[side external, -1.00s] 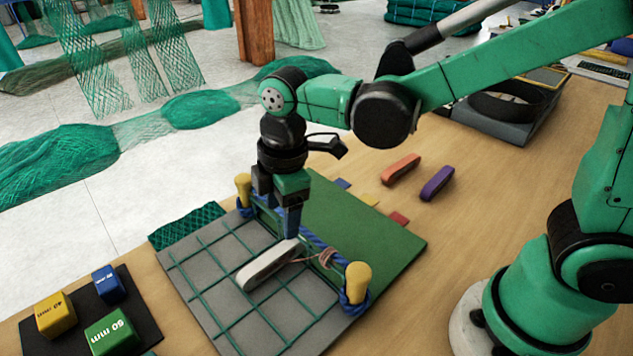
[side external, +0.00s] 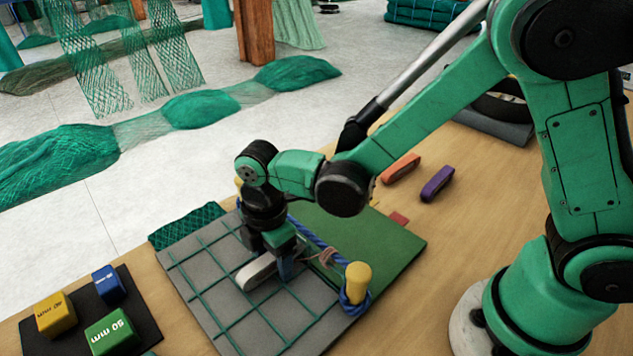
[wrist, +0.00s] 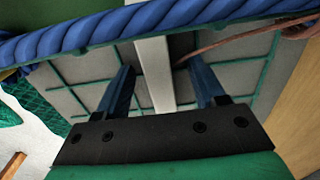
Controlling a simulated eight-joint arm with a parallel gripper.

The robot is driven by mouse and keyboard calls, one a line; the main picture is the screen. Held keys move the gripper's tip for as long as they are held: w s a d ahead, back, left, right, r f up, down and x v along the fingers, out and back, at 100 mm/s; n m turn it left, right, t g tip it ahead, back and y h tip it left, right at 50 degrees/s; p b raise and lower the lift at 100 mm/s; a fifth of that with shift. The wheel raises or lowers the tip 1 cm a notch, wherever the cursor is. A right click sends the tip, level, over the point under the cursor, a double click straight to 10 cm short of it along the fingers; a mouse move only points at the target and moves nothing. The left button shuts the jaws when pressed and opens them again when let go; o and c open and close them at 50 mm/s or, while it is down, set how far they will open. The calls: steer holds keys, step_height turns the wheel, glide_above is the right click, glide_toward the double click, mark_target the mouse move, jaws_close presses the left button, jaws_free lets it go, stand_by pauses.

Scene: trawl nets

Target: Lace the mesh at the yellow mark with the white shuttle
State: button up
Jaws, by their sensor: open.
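The white shuttle (side external: 256,273) lies on the grey board (side external: 197,297) across the green mesh (side external: 238,318), its near end showing beside my gripper. My gripper (side external: 283,270) is low over the shuttle, pointing down. In the wrist view, the two blue fingers of my gripper (wrist: 159,78) stand open on either side of the shuttle (wrist: 155,66), with a gap on both sides. The blue rope (side external: 318,247) runs along the mesh's edge to a yellow peg (side external: 358,280). Brown twine (side external: 325,258) lies by the rope. I cannot make out a yellow mark on the mesh.
A second yellow peg is mostly hidden behind my wrist. A green mat (side external: 385,245) lies beyond the rope. Orange (side external: 400,168) and purple (side external: 437,183) pieces lie farther back. Coloured blocks (side external: 110,331) sit on a dark mat at the left.

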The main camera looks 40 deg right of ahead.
mark_target(255, 267)
jaws_close()
steer(key=shift+a+r, duration=0.15)
steer(key=shift+a, duration=1.4)
steer(key=shift+r, duration=4.1)
